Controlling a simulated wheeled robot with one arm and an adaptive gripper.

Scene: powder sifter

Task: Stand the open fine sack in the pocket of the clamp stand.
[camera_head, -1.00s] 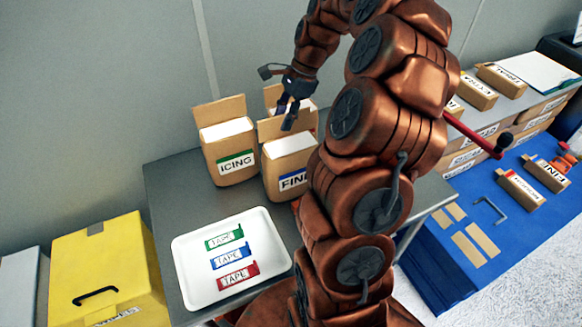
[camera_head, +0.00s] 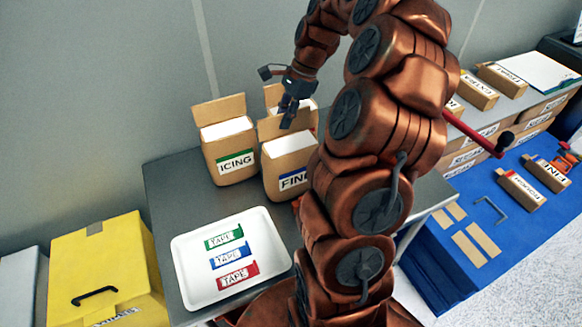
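The open fine sack (camera_head: 290,165) is a brown paper sack with white contents and a blue-edged FINE label. It stands upright on the grey table, its right side partly hidden by my arm. My gripper (camera_head: 288,112) is at the top of its raised back flap, pointing down. The fingers look closed together on the flap, one in front of it. I cannot make out the clamp stand or its pocket; my arm covers much of the middle.
An open ICING sack (camera_head: 229,150) stands close on the left, and another open sack (camera_head: 274,95) is behind. A white tray (camera_head: 183,262) holds several tape pieces. A blue surface (camera_head: 445,262) carries small boxes.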

